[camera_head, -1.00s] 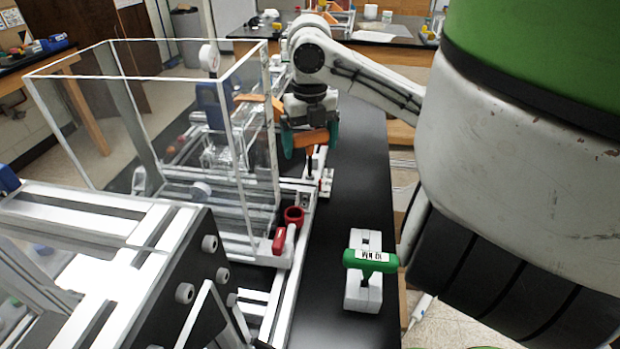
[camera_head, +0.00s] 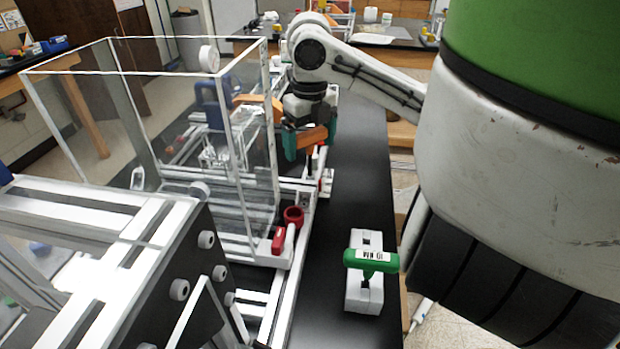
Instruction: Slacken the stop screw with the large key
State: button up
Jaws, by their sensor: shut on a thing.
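My gripper (camera_head: 311,142) has teal fingers and is shut on an orange-handled key (camera_head: 306,138) above the far part of the frame's right rail. The key's lower end is over a small red and white fitting (camera_head: 324,180) on the rail. The stop screw itself is too small to make out, and I cannot tell whether the key tip sits in it. A green-handled key (camera_head: 371,258), marked 10 NM, rests in a white stand (camera_head: 364,294) on the black bench, apart from my gripper.
A clear-walled box (camera_head: 110,130) stands left of my gripper. A red ring (camera_head: 293,214) and a red lever (camera_head: 278,240) sit nearer on the rail. A black-sided extrusion frame (camera_head: 190,275) fills the lower left.

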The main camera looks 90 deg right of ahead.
aim_at(310, 131)
jog(key=shift+n+b, duration=0.5)
jog(key=shift+n, duration=1)
jog(key=shift+n+b, duration=0.45)
jog(key=shift+n, duration=1.05)
jog(key=shift+m+p, duration=0.4)
jog(key=shift+m, duration=0.6)
jog(key=shift+r, duration=0.1)
jog(key=shift+r+p, duration=1.3)
jog(key=shift+r, duration=0.15)
